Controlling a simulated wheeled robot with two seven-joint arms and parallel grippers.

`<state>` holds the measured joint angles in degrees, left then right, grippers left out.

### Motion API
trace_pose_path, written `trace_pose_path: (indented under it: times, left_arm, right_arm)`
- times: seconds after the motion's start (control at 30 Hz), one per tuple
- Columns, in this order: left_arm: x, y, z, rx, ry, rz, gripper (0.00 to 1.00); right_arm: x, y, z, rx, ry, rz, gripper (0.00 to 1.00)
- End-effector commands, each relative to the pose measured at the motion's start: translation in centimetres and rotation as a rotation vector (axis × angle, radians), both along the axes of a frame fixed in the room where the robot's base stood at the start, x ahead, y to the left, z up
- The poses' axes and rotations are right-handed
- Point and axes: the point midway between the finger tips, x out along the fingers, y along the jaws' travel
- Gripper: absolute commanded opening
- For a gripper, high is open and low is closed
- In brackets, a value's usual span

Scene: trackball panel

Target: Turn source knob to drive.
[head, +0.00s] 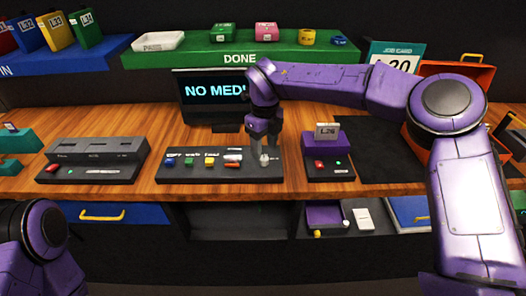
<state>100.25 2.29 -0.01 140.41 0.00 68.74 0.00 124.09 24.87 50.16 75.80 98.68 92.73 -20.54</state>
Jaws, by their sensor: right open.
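The dark control panel (215,176) lies on the wooden bench in front of the monitor. A small pale knob (264,159) stands at the panel's right end. My right gripper (263,145) points down at this knob, with its fingers open and close around or just above it; contact cannot be told. The knob's marking is too small to read. The monitor (212,92) reads "NO MED", its right part hidden behind my right arm. My left arm shows at the lower left, its gripper out of view.
A dark device (92,160) with slots stands left of the panel. A purple block with an "L26" card (327,131) sits on another unit to the right. An orange bin (458,75) is behind my right arm. The green "DONE" shelf (190,58) runs above the monitor.

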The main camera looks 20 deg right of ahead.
Motion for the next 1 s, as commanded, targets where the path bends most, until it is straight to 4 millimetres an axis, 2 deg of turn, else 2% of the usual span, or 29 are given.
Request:
trace_pose_path:
  times: [0.1, 0.2, 0.5, 0.53, 0.6, 0.7, 1.0]
  left_arm:
    - [0.0, 0.0, 0.6, 0.000, -0.001, 0.000, 0.43]
    - [0.0, 0.0, 0.7, 0.000, -0.001, 0.000, 0.43]
    - [0.0, 0.0, 0.7, 0.000, -0.001, 0.000, 0.43]
    - [0.0, 0.0, 0.7, 0.000, -0.001, 0.000, 0.43]
    - [0.0, 0.0, 0.7, 0.000, -0.001, 0.000, 0.43]
    - [0.0, 0.0, 0.7, 0.000, -0.001, 0.000, 0.43]
    - [0.0, 0.0, 0.5, 0.000, -0.001, 0.000, 0.43]
  right_arm:
    - [0.0, 0.0, -2.1, -0.001, 0.003, 0.002, 0.54]
    - [0.0, 0.1, -3.3, -0.001, 0.002, 0.002, 0.54]
    - [0.1, 0.2, -3.9, 0.000, 0.000, 0.005, 0.54]
    - [0.1, 0.2, -3.9, 0.000, 0.000, 0.005, 0.51]
    - [0.1, 0.2, -3.9, 0.000, 0.000, 0.005, 0.28]
    - [0.1, 0.2, -3.9, -0.001, 0.000, 0.005, 0.00]
    - [0.1, 0.2, -3.9, 0.000, -0.001, -0.021, 0.00]
